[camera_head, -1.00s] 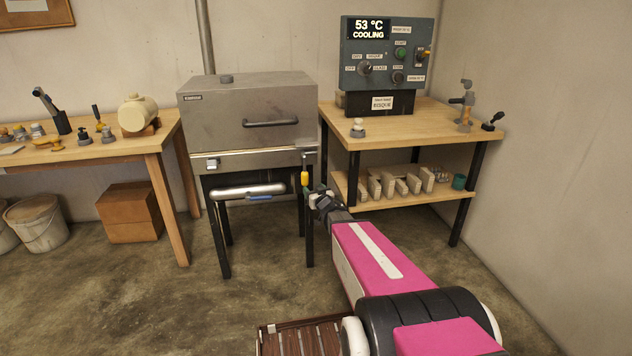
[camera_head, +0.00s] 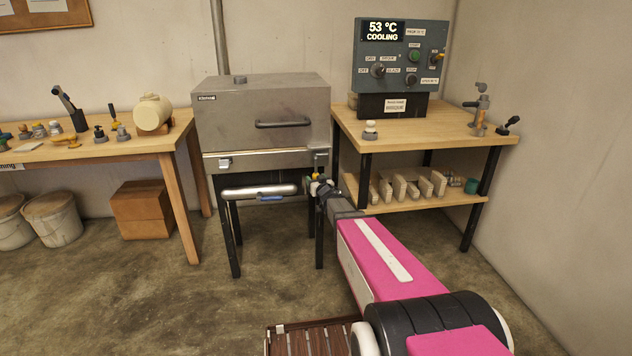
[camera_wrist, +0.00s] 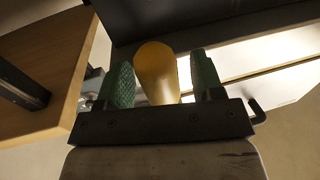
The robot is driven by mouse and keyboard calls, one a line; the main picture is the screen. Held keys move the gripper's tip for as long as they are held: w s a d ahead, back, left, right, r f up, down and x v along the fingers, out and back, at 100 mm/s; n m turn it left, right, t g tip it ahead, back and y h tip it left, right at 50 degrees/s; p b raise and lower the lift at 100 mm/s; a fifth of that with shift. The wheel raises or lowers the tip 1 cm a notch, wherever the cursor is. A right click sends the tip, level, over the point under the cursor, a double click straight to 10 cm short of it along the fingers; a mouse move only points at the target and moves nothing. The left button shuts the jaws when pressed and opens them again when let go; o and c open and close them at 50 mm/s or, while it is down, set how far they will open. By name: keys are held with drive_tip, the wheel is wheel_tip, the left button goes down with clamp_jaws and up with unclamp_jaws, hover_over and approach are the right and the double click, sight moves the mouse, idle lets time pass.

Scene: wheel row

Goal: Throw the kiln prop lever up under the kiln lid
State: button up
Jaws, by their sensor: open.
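The kiln (camera_head: 262,115) stands in the middle of the head view, its grey lid down. The prop lever with its yellow grip (camera_head: 315,177) is at the kiln's front right corner, below the lid's edge, partly hidden by my gripper (camera_head: 319,187). In the wrist view the yellow grip (camera_wrist: 157,72) sits between the two green finger pads of my gripper (camera_wrist: 162,82). The fingers are open around it, with a visible gap on the right side. Whether the left pad touches the grip I cannot tell.
A workbench (camera_head: 190,140) with small tools and a cream jar (camera_head: 153,113) stands left of the kiln. A shelf table (camera_head: 420,130) with the control box (camera_head: 397,62), reading 53 °C COOLING, stands close on the right.

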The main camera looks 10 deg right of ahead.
clamp_jaws()
